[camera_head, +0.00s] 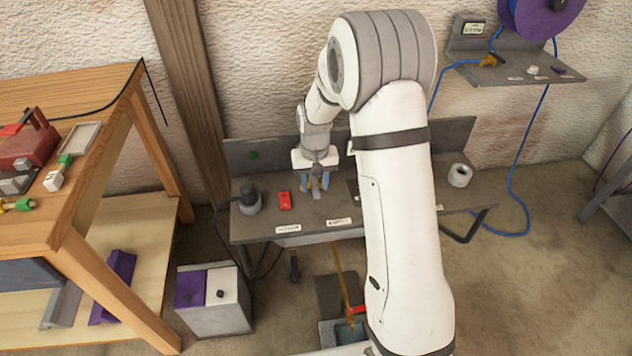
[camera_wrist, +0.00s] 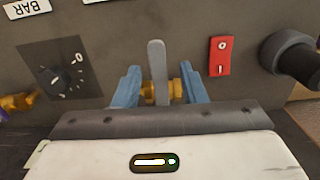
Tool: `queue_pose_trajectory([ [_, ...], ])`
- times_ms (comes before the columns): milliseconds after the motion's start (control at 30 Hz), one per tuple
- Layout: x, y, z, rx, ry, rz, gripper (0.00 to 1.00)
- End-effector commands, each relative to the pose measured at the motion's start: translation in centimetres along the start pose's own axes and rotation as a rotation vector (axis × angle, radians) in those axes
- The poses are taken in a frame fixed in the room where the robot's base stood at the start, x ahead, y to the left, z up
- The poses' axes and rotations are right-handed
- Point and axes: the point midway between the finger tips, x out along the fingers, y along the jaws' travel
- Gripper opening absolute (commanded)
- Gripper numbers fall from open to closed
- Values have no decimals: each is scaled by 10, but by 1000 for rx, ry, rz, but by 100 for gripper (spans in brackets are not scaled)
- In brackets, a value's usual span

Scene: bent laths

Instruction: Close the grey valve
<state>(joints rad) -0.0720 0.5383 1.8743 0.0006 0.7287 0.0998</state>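The grey valve shows as a grey lever (camera_wrist: 157,68) in the wrist view, standing up the picture in front of a brass fitting (camera_wrist: 176,88). The lever also shows in the head view (camera_head: 317,192), just below my gripper. My gripper (camera_wrist: 157,90) has its two blue fingers spread, one on each side of the lever. A gap shows between the lever and each finger, so it is open around the lever without a visible grip. In the head view my gripper (camera_head: 314,182) is low over the grey bench panel. The lever's lower end is hidden behind my gripper body.
A red switch (camera_wrist: 220,57) and a dark round fitting (camera_wrist: 289,54) are right of the lever in the wrist view. A black dial (camera_wrist: 60,78) is to its left. The bench (camera_head: 262,226) has a raised back. A wooden table (camera_head: 95,95) stands left.

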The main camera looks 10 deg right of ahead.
Motion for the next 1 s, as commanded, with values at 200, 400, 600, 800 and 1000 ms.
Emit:
queue_pose_trajectory([
  [200,-5,0,0,0,1,0,38],
  [400,-37,0,-1,0,5,0,38],
  [600,-67,0,-1,0,3,0,38],
  [800,-78,0,0,0,1,0,38],
  [1000,-78,0,0,1,0,0,38],
])
